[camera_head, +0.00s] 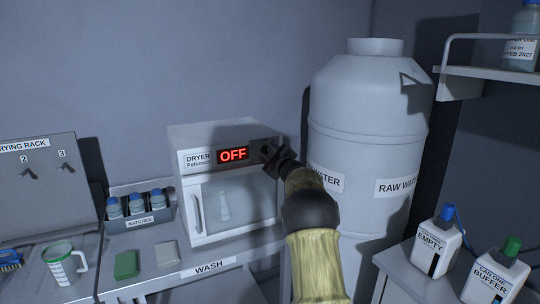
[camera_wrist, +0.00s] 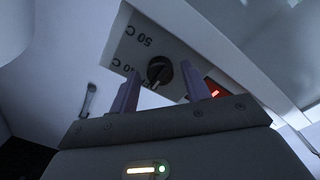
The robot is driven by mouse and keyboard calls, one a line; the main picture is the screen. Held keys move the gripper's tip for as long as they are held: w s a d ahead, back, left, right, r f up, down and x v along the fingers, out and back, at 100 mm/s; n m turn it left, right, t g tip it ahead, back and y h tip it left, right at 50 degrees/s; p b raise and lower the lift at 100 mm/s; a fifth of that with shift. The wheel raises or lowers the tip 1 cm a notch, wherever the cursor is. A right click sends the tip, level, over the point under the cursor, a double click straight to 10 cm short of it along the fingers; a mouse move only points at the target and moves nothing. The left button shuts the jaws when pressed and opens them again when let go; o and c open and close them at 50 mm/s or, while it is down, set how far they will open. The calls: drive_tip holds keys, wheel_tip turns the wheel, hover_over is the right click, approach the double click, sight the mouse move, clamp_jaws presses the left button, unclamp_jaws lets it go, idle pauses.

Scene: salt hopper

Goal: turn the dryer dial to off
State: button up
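The dryer (camera_head: 232,212) is a white box with a glass door on the bench. Its red display (camera_head: 233,155) reads OFF. The black dial (camera_wrist: 160,70) shows in the wrist view on the dryer's front panel, with 50 C and another partly hidden mark printed around it. A pale pointer mark lies on its lower side. My gripper (camera_wrist: 159,91) has its two purple fingers apart, one on each side of the dial. I cannot tell whether they touch it. In the head view my gripper (camera_head: 272,153) covers the dial at the panel's right end.
A big white raw water tank (camera_head: 369,115) stands right of the dryer, close to my arm. A measuring cup (camera_head: 62,263), a green sponge (camera_head: 126,265) and a pale block (camera_head: 167,253) lie in front.

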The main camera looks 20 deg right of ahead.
drive_tip(key=shift+s, duration=0.1)
drive_tip(key=s+b, duration=0.2)
drive_tip(key=s, duration=0.6)
drive_tip(key=s+b, duration=0.3)
drive_tip(key=s, duration=0.6)
drive_tip(key=shift+s+d+f, duration=0.15)
drive_tip(key=shift+s+f, duration=0.05)
drive_tip(key=s+a+f+m+g+h+p, duration=0.2)
drive_tip(key=s+a+f+m+g+p, duration=0.5)
drive_tip(key=s+a+f, duration=0.5)
drive_tip(key=s+a+f+g, duration=0.2)
drive_tip(key=s+a+g, duration=0.1)
drive_tip(key=s, duration=0.3)
drive_tip(key=s+a+f+m+g+y+p, duration=0.1)
drive_tip(key=s+a+f+g, duration=0.1)
drive_tip(key=s+a, duration=0.3)
drive_tip(key=s+a+f+m+g, duration=0.1)
drive_tip(key=s+a+f+g, duration=0.1)
drive_tip(key=s, duration=0.5)
drive_tip(key=shift+a+g+y, duration=0.3)
drive_tip(key=shift+a+g, duration=0.5)
drive_tip(key=shift+a, duration=0.35)
